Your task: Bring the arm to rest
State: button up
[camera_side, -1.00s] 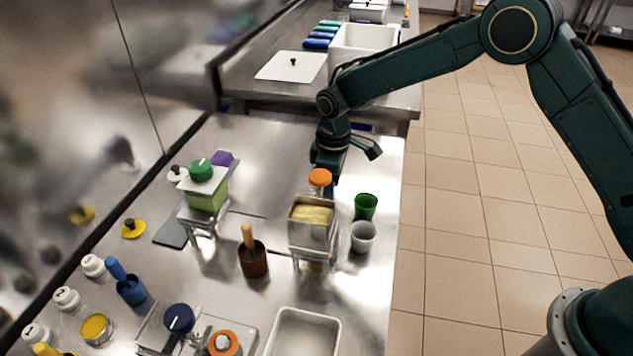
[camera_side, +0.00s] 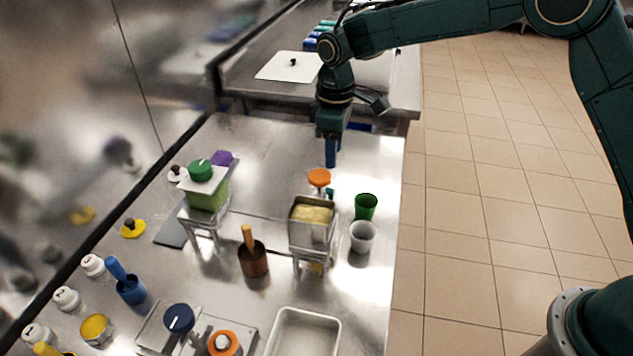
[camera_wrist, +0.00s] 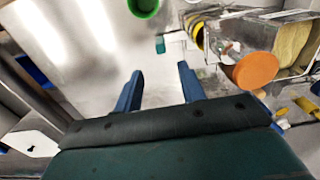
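My gripper (camera_side: 331,152) is in the air above the steel counter, behind the orange-knobbed machine in the side view. In the wrist view, my gripper (camera_wrist: 160,88) shows two blue fingers spread apart with nothing between them. The steel counter (camera_side: 275,150) lies below it. The arm is bent, with its wrist pointing down.
A machine with an orange knob (camera_side: 319,177) holds yellow contents. A green cup (camera_side: 366,206) and a grey cup (camera_side: 362,236) stand beside it. A machine with a green knob (camera_side: 201,171) is further left.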

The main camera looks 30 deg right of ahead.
jog(key=s+d+r+m+t, duration=0.1)
jog(key=s+d+r+m, duration=0.1)
jog(key=s+d+r, duration=0.45)
jog(key=s+d+r+m+t, duration=0.2)
jog(key=s+d+r, duration=0.2)
jog(key=s+r, duration=0.45)
jog(key=s+d+m+t, duration=0.1)
jog(key=s+d+m, duration=0.1)
jog(key=s, duration=0.7)
jog(key=s+d+m+t, duration=0.1)
jog(key=s+d+m, duration=0.2)
jog(key=s, duration=0.7)
jog(key=shift+d+t, duration=0.2)
jog(key=shift+t, duration=0.1)
dwell(0.4)
